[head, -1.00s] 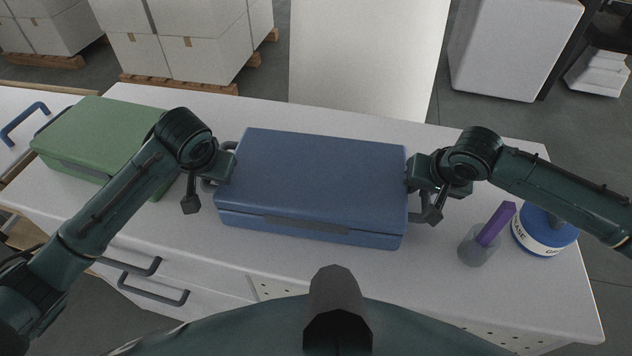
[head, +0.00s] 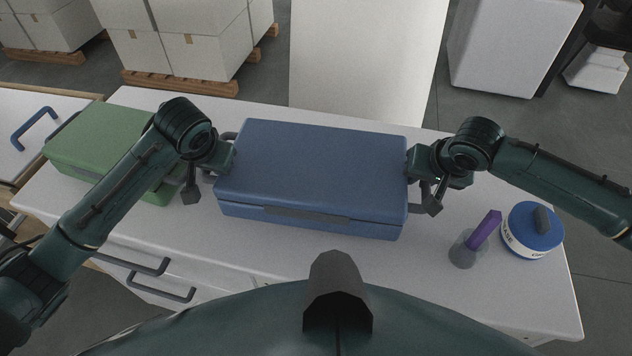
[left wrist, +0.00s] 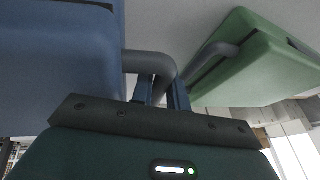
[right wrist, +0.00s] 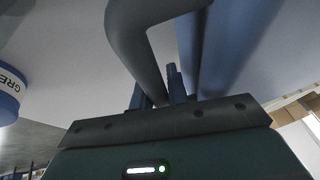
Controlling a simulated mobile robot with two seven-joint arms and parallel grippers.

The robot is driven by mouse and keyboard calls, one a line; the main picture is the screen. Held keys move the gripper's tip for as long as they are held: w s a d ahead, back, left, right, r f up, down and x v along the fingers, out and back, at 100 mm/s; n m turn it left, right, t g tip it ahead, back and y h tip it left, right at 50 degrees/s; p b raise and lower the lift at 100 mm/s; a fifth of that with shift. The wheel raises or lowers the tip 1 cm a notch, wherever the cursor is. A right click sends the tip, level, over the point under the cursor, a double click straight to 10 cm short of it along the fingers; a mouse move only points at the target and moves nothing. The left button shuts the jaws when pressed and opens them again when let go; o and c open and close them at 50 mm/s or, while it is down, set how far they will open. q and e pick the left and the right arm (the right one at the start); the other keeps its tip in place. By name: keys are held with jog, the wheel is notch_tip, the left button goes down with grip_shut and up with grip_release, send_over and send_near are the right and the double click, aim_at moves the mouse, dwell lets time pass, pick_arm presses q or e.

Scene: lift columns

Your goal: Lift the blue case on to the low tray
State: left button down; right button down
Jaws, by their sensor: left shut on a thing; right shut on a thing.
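The blue case (head: 312,175) is level in front of me in the head view, held between my two arms and apparently just clear of the counter. My left gripper (head: 226,156) is shut on its left side handle; the grey handle (left wrist: 150,64) shows in the left wrist view between the fingers (left wrist: 163,92). My right gripper (head: 414,168) is shut on the right side handle (right wrist: 128,38), with its fingers (right wrist: 172,88) around the bar in the right wrist view.
A green case (head: 100,145) stands on the white counter (head: 500,325) at the left, close to my left arm. A grey cup (head: 464,250) with a purple object (head: 486,230) and a blue-lidded grease tub (head: 532,232) stand at the right. Boxes on pallets (head: 180,82) stand behind.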

pick_arm(q)
jog(key=shift+w+r, duration=0.1)
jog(key=shift+r, duration=0.3)
pick_arm(e)
jog(key=shift+w+r, duration=0.1)
jog(key=shift+r, duration=0.3)
